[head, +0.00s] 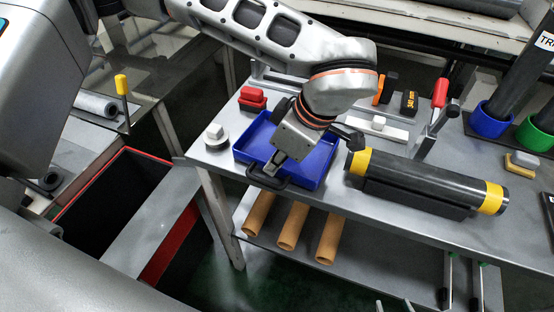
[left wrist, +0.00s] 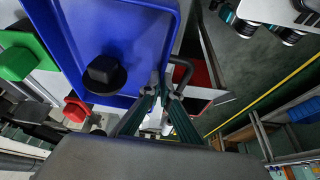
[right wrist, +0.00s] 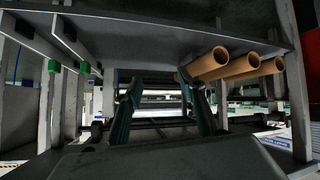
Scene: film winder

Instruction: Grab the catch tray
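The catch tray is a shallow blue tray (head: 311,176) lying on the grey table near its front left edge, with a black handle (head: 268,181) on its front side. My left gripper (head: 275,166) reaches down to this handle. In the left wrist view, the blue tray (left wrist: 125,25) fills the upper left, and the left fingertips (left wrist: 163,91) are close together at the handle (left wrist: 186,70), seemingly shut on it. They hide part of it. My right gripper (right wrist: 160,90) is open and empty, low in front of the table; the head view does not show it.
A black cylinder with yellow bands (head: 425,183) lies right of the tray. A red block (head: 253,98) and a round grey piece (head: 215,137) stand left of it. Several tan tubes (head: 292,226) lie on the shelf below. A red-rimmed bin (head: 168,240) stands left.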

